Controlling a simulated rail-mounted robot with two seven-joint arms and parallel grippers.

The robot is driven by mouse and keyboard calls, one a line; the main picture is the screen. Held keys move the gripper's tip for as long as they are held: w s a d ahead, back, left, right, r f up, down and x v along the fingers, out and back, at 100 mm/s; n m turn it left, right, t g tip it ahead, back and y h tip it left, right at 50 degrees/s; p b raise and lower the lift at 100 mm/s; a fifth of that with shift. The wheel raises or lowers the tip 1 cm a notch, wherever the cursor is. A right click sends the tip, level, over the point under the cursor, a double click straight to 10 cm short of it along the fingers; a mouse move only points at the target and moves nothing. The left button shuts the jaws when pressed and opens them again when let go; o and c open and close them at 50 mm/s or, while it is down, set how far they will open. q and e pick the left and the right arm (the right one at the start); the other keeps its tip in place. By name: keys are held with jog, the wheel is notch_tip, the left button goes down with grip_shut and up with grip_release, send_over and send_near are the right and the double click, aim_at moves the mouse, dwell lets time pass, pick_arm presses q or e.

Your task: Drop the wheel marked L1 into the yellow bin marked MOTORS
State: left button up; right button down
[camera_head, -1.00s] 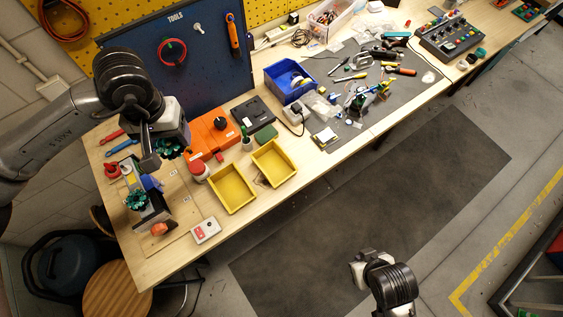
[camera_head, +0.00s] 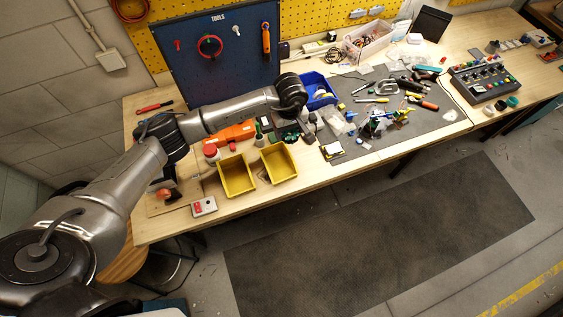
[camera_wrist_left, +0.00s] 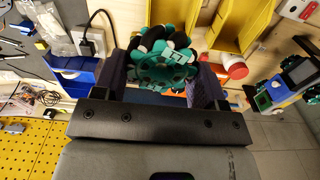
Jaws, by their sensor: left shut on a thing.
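A green, black and white roller wheel (camera_wrist_left: 163,65) is pinched between the two dark fingers of my left gripper (camera_wrist_left: 163,78) in the left wrist view. No L1 mark is readable on it. In the head view the left gripper (camera_head: 303,132) is up behind the right yellow bin, with the green wheel (camera_head: 287,134) partly hidden by the wrist. Two open yellow bins stand side by side: the left one (camera_head: 237,178) and the right one (camera_head: 280,163). They look empty. No MOTORS label is readable on either. My right gripper is not in view.
A blue bin (camera_head: 319,92) stands behind the gripper. A grey mat (camera_head: 440,115) with tools lies to the right. Another green wheel (camera_wrist_left: 263,101) shows in the left wrist view.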

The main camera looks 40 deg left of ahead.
pick_arm(q)
jog(key=s+a+f+n+b, duration=0.1)
jog(key=a+f, duration=0.1)
jog(key=f, duration=0.4)
jog(key=s+a+f+n+b, duration=0.1)
jog(key=a+f+n+b, duration=0.1)
jog(key=f, duration=0.5)
jog(key=shift+s+a+f+n, duration=0.15)
jog(key=shift+s+a+n, duration=0.15)
jog(key=shift+a, duration=0.4)
jog(key=o, duration=1.1)
notch_tip(320, 180, up, 14)
jog(key=shift+f+b, duration=0.1)
jog(key=shift+b, duration=1.05)
